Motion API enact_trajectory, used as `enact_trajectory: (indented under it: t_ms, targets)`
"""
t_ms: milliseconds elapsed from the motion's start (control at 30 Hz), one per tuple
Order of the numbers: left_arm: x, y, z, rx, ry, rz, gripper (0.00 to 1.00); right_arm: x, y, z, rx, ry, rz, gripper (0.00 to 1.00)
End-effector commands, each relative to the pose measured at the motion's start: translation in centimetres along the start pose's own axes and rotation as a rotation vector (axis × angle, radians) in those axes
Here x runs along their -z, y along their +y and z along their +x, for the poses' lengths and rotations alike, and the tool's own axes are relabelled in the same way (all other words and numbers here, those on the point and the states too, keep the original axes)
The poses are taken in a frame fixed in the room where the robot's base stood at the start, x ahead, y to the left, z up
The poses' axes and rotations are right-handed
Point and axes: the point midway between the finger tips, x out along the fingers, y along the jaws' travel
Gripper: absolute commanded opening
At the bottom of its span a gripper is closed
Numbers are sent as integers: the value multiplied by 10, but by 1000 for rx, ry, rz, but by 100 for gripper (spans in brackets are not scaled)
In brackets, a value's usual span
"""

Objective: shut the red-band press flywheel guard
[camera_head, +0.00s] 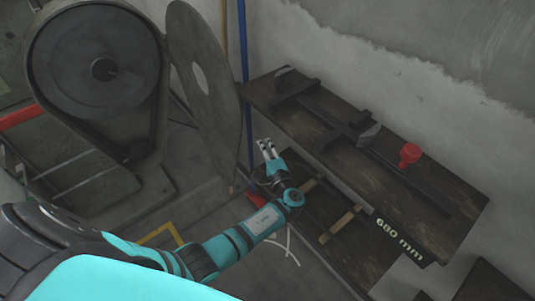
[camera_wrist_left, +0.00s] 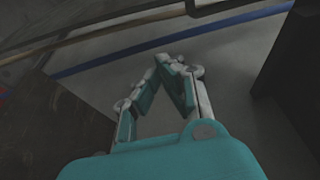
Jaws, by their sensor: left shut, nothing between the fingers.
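The press (camera_head: 100,120) stands at the upper left of the head view, with a dark flywheel (camera_head: 90,62) and a red band (camera_head: 20,117) at its left side. Its flywheel guard (camera_head: 206,92) is a large grey plate with a pale round patch. The guard stands swung open to the right of the flywheel, so the flywheel is uncovered. My left gripper (camera_head: 267,149) is to the right of and below the guard, apart from it. In the left wrist view the left gripper's fingers (camera_wrist_left: 168,62) meet at the tips, with nothing between them. My right gripper is not in view.
A blue pole (camera_head: 243,70) and a wooden pole (camera_head: 223,30) stand right beside the guard. A dark wooden shelf (camera_head: 440,235) marked 680 mm, carrying dark bars and a red knob (camera_head: 410,154), is close on the right. A lower shelf (camera_head: 360,255) is beneath it.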

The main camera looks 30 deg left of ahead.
Motion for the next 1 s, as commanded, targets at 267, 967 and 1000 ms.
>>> enact_trajectory:
  t_ms: [267,967,1000]
  targets:
    - [-12,-3,42,-4,1,5,0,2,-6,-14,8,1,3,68]
    - [-38,1,32,-2,3,1,0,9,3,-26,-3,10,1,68]
    - [-38,1,32,-2,5,1,0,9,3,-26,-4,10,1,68]
